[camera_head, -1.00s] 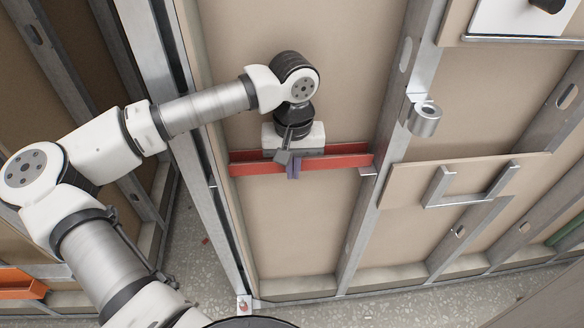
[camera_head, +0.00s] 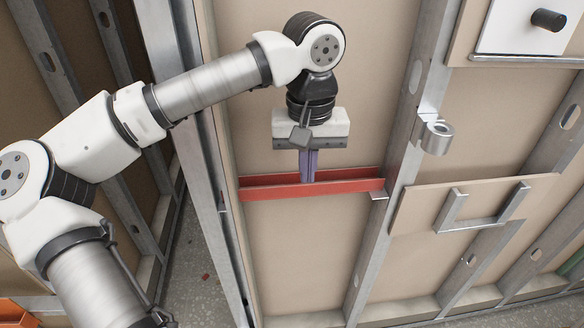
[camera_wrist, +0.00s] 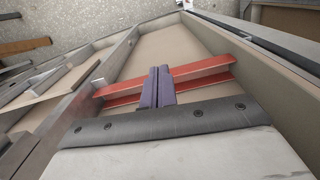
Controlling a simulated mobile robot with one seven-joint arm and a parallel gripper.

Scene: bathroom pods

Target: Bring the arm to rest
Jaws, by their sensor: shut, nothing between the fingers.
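My gripper (camera_head: 308,178) is shut and empty, its two purple-grey fingers pressed together and pointing down in the head view. The fingers overlap the red rail (camera_head: 262,191) in the picture; whether they touch it, I cannot tell. In the wrist view the closed fingers (camera_wrist: 157,72) stand in front of the same red rail (camera_wrist: 122,98), which shows on both sides of them. My arm reaches in from the lower left with its elbow bent.
Metal studs (camera_head: 403,125) flank the beige panel (camera_head: 295,235) behind my gripper. A metal ring bracket (camera_head: 436,138) sits to the right. Farther right are a board with a U-shaped handle (camera_head: 470,222) and a white plate with a black knob (camera_head: 548,19).

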